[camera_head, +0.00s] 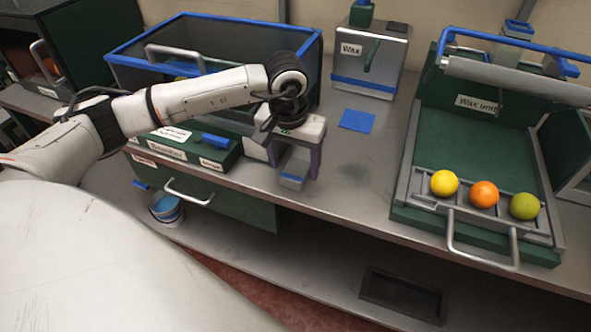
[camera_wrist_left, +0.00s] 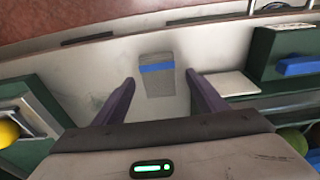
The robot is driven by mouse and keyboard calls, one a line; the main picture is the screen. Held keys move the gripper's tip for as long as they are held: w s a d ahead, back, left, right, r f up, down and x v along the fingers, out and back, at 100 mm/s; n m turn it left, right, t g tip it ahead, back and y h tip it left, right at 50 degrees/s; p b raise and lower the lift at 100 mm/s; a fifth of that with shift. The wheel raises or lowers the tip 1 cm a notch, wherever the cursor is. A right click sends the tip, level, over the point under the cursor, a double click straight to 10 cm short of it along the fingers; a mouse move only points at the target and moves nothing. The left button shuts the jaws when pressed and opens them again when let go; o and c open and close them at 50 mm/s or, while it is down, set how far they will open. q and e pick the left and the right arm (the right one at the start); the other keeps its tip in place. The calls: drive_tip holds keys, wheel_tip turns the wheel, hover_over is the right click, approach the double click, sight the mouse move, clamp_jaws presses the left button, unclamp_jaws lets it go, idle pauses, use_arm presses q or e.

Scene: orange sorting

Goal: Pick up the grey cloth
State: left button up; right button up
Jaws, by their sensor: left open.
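The grey cloth (camera_head: 291,181), a small grey rectangle with a blue stripe, lies on the metal counter below my left gripper (camera_head: 296,169). The gripper partly hides its far side in the head view. In the left wrist view the whole grey cloth (camera_wrist_left: 157,84) shows between and beyond the two purple fingers of my left gripper (camera_wrist_left: 159,78). The fingers are apart, one to each side of the cloth in that view, with nothing held. I cannot tell exactly how high they are above the counter. My right gripper is not in view.
A blue square (camera_head: 357,120) lies flat behind the gripper, near the Wax box (camera_head: 370,62). Left stands a green control panel (camera_head: 185,147). Right, the Wax unit (camera_head: 478,130) has a yellow, an orange and a green fruit at its front. The counter between is clear.

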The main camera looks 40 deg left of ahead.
use_arm(q)
drive_tip(key=shift+w+f, duration=0.1)
drive_tip(key=shift+f, duration=0.6)
drive_tip(key=c, duration=1.1)
drive_tip(key=shift+c, duration=0.2)
drive_tip(key=shift+r, duration=0.1)
wheel_tip(320, 180, up, 19)
drive_tip(key=b, duration=0.1)
wheel_tip(320, 180, up, 9)
drive_tip(key=p, duration=0.2)
hover_over(296, 171)
